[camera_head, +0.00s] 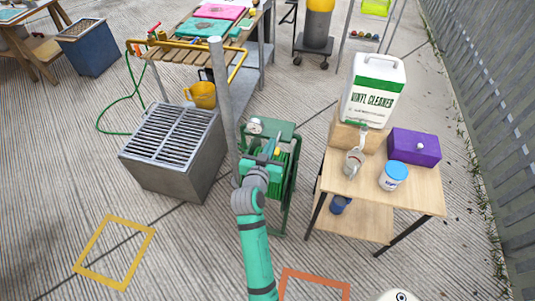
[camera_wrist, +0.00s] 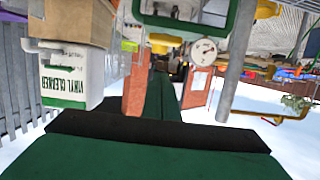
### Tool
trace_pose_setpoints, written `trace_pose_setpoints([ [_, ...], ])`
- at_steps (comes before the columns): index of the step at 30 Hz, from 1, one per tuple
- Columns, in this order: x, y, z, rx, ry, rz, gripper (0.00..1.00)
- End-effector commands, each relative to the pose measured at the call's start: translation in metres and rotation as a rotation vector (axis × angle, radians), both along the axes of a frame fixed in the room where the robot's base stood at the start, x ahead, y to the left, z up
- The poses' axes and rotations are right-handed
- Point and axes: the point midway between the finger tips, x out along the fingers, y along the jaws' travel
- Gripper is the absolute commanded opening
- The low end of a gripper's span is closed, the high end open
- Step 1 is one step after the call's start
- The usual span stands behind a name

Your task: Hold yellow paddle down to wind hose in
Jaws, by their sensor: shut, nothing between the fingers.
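The green hose reel (camera_head: 284,132) stands on the ground in the middle of the head view, beside a grey post. A small yellow piece that looks like the paddle (camera_head: 277,152) shows on the reel, just beyond my gripper. A yellow patch near the reel's green frame (camera_wrist: 183,18) also shows in the wrist view (camera_wrist: 160,40). My gripper (camera_head: 264,163) is shut and empty, close over the near side of the reel. Its fingertips are partly hidden by my wrist, and I cannot tell whether they touch the paddle. A round white gauge (camera_head: 255,126) sits by the reel.
A grey post (camera_head: 221,85) and a metal grated box (camera_head: 172,145) stand left of the reel. A wooden table (camera_head: 420,192) with vinyl cleaner (camera_head: 374,90), a purple box (camera_head: 414,147) and a blue-lidded tub (camera_head: 394,176) stands right. A green hose (camera_head: 103,113) lies left.

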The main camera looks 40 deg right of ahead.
Motion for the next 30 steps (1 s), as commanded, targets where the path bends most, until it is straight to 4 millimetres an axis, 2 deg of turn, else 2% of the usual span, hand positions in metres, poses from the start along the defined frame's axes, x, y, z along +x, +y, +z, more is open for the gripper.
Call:
trace_pose_setpoints([
  [3,0.000,-0.001,-0.019,0.000,0.004,0.000,0.00],
  [7,0.001,-0.001,-0.032,0.000,0.001,0.000,0.00],
  [12,0.001,-0.001,-0.040,-0.001,0.001,0.000,0.00],
  [23,0.000,0.000,-0.042,-0.001,0.001,0.000,0.00],
  [26,-0.002,0.002,-0.052,-0.001,0.004,0.001,0.00],
  [30,-0.013,-0.010,-0.066,0.000,0.002,-0.026,0.00],
])
